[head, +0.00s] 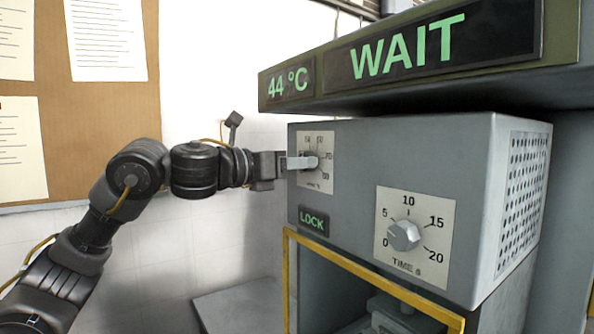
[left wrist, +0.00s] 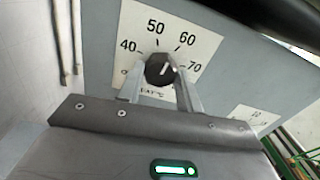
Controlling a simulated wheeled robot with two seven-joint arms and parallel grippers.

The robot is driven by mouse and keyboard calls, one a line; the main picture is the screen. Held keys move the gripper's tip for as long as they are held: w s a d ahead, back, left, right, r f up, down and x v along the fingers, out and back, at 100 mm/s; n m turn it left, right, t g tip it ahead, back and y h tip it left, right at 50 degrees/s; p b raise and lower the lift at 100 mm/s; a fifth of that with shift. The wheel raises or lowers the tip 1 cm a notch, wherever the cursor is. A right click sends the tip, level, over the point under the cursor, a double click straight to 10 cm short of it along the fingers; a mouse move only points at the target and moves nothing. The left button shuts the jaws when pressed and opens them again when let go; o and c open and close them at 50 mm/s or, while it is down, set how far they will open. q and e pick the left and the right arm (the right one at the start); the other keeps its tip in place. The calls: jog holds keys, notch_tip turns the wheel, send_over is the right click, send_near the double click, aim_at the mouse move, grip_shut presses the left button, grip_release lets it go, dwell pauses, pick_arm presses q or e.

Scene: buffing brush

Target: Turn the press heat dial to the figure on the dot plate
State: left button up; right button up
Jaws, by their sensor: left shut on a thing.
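The press heat dial is a dark round knob (left wrist: 158,70) on a pale plate (left wrist: 187,22) marked 40, 50, 60 and 70 in the left wrist view. A short white mark shows on the knob's right half; the exact figure it points to is hard to read. In the head view the heat plate (head: 328,144) is on the upper left of the press front, its knob mostly hidden by my fingers. My left gripper (head: 311,163) reaches it from the left and is shut on the knob, a finger on each side. I cannot make out a dot plate. My right gripper is not in view.
The grey press (head: 345,215) has a second dial (head: 404,236) marked TIME at lower right. A green LOCK sign (head: 313,221) is lit between them. The overhanging display (head: 430,48) above reads 44 °C and WAIT. A yellow frame (head: 370,275) edges the opening below.

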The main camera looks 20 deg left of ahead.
pick_arm(q)
jog(key=shift+f+m+b, duration=0.1)
jog(key=shift+m+b, duration=0.3)
jog(key=shift+m, duration=1.2)
jog(key=o, duration=1)
